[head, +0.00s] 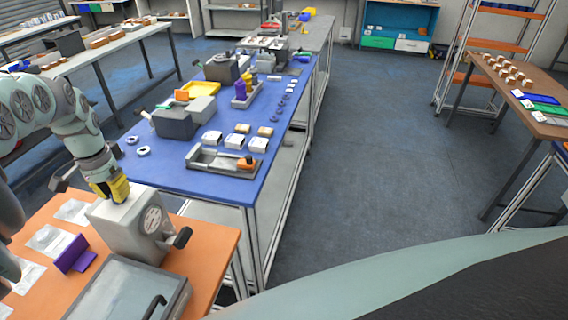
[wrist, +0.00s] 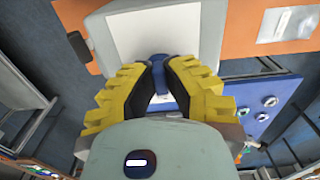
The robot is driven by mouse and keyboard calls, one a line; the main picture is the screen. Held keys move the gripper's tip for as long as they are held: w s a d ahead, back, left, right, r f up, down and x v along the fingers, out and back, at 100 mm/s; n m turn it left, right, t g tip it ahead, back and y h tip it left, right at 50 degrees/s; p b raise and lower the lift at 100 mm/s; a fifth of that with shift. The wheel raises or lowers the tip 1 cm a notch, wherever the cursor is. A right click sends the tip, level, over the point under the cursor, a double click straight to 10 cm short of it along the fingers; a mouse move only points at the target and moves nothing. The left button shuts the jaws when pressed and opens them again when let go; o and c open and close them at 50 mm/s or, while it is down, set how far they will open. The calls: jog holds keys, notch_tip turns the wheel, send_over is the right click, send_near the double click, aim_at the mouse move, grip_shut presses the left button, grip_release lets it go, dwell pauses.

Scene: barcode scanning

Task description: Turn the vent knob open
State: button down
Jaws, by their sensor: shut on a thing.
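A grey box (head: 128,222) with a round dial on its front and a black handle (head: 183,237) on its right side stands on the orange bench. My gripper (head: 119,195), with yellow fingers, reaches down onto the box's pale top. In the wrist view the two fingers close around a small blue piece, which looks like the vent knob (wrist: 159,62), standing on the box's white top (wrist: 125,35). The black handle shows at the box's left edge there. Most of the knob is hidden between the fingers, so I cannot tell its turn angle.
A purple stand (head: 74,255) and white sheets (head: 48,241) lie left of the box on the orange bench (head: 210,240). A glass-topped tray (head: 125,290) is in front. A blue table (head: 165,178) with several parts stands behind. Open floor is right.

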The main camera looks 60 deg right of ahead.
dwell(0.4)
jog(key=c, duration=1)
grip_release()
notch_tip(320, 180, up, 12)
